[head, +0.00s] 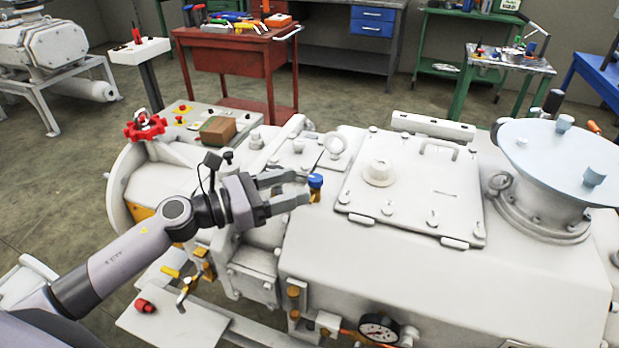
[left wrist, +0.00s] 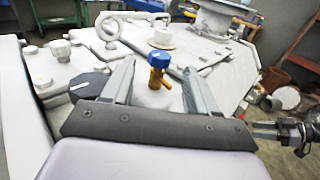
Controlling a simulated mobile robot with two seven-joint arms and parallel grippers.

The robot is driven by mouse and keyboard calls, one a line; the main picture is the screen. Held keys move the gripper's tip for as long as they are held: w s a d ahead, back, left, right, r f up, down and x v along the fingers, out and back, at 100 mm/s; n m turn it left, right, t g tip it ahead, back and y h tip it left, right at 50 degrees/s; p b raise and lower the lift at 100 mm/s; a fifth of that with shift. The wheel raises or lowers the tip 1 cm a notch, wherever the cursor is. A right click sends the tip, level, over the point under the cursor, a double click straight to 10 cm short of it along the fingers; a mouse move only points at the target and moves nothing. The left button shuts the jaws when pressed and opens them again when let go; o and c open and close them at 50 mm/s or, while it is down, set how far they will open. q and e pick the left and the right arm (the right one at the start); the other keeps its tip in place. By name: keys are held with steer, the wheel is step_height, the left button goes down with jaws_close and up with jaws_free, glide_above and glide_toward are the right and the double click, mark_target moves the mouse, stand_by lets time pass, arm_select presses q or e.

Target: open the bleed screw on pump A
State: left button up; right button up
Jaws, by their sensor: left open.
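The bleed screw has a blue cap (head: 315,181) on a brass body (head: 315,195) and stands upright on top of the white pump (head: 440,270). In the left wrist view the blue cap (left wrist: 161,59) and the brass body (left wrist: 158,78) show between and beyond my fingers. My left gripper (head: 306,187) comes in from the left with its fingers pointing at the screw. It is open, with one finger on each side in the wrist view; I cannot tell whether either finger touches the screw.
A red handwheel (head: 145,126) stands behind my left arm. A raised hatch plate (head: 415,185) with a handle lies right of the screw, and a lifting ring (head: 335,144) stands just behind it. A pressure gauge (head: 379,328) is at the front. A red tool cart (head: 235,52) stands behind.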

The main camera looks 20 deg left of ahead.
mark_target(316, 181)
arm_select(q)
steer(key=shift+p+x, duration=0.35)
steer(key=shift+x, duration=1.75)
